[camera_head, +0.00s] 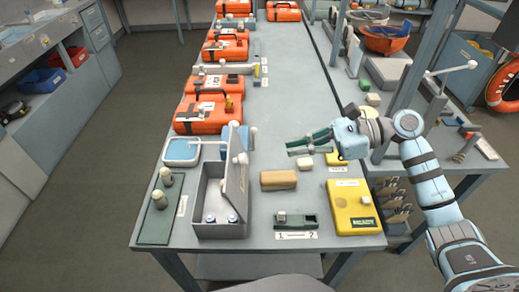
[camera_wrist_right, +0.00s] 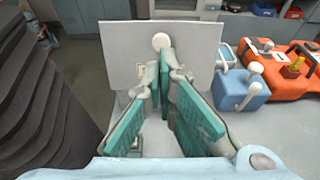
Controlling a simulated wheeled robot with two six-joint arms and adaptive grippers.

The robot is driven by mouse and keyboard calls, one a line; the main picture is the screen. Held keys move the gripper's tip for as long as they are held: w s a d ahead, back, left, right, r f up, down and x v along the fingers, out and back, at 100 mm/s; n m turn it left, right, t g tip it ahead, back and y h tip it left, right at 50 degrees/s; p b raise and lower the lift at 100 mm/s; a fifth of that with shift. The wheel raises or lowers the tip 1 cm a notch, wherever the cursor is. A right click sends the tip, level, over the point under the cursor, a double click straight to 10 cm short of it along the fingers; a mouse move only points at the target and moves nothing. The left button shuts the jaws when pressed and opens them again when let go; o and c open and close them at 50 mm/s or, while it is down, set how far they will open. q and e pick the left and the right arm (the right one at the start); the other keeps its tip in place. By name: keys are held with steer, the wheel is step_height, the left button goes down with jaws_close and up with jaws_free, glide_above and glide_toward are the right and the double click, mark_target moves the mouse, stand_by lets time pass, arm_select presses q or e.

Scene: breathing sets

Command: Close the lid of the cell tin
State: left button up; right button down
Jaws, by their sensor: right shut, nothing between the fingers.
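The cell tin (camera_head: 222,229) is a grey open box near the front of the bench, with a few round pale cells on its floor. Its lid (camera_head: 236,183) stands up roughly vertical along the tin's right side, with a white knob (camera_head: 241,158) near its top. My right gripper (camera_head: 311,143) is shut and empty, to the right of the lid and apart from it in the head view. In the right wrist view, the green fingertips (camera_wrist_right: 166,58) point at the broad lid (camera_wrist_right: 205,48), just below its knob (camera_wrist_right: 160,41). My left gripper is out of view.
A tan block (camera_head: 279,180), a dark green holder (camera_head: 296,220) and a yellow case (camera_head: 352,206) lie right of the tin. A green mat (camera_head: 155,225) with two pale knobbed pieces is on its left. Orange cases (camera_head: 202,117) line the bench behind.

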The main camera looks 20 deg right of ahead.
mark_target(246, 157)
steer(key=x, duration=0.2)
steer(key=p+x, duration=0.1)
steer(key=x, duration=0.2)
steer(key=p+x, duration=0.1)
steer(key=x, duration=0.2)
steer(key=shift+w, duration=0.35)
steer(key=shift+a+f, duration=0.1)
steer(key=shift+a, duration=0.25)
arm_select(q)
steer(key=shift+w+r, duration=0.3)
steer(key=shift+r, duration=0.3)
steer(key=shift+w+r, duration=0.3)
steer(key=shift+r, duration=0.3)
arm_select(e)
steer(key=shift+f, duration=0.1)
